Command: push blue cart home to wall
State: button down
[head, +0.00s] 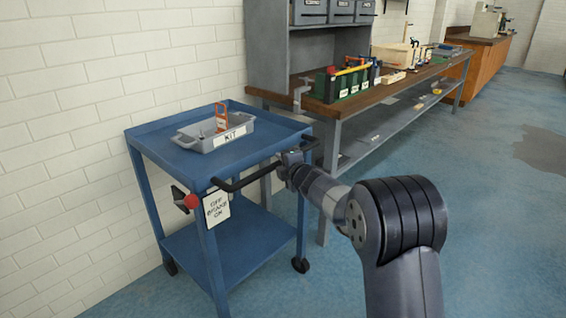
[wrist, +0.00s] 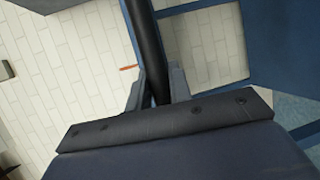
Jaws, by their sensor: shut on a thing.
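The blue cart (head: 167,137) stands close to the white brick wall (head: 70,110) at the left in the head view. A strip of floor or wall shows beside it, and I cannot tell the exact gap. A black handle bar (head: 245,178) runs along its near side. My gripper (head: 291,160) is shut on this handle bar. In the wrist view the dark bar (wrist: 150,50) passes between the two fingers (wrist: 155,88). A red knob (head: 192,201) and a white tag (head: 217,208) reading "OFF BRAKE ON" are on the cart's near leg.
A grey tray labelled KIT (head: 215,137) sits on the cart's top. A workbench (head: 400,95) with tools and a grey shelf unit (head: 268,50) stands close behind the cart to the right. Blue floor (head: 480,200) is open at the right.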

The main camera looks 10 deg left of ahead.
jog(key=shift+a+r, duration=0.1)
jog(key=shift+r, duration=0.1)
jog(key=c, duration=1.7)
grip_release()
jog(key=shift+c, duration=0.2)
jog(key=shift+o, duration=0.8)
jog(key=shift+w+a+f, duration=0.1)
jog(key=shift+w+f, duration=0.05)
jog(key=shift+w, duration=0.05)
jog(key=shift+o, duration=1.4)
jog(key=v, duration=1.1)
jog(key=shift+w, duration=0.2)
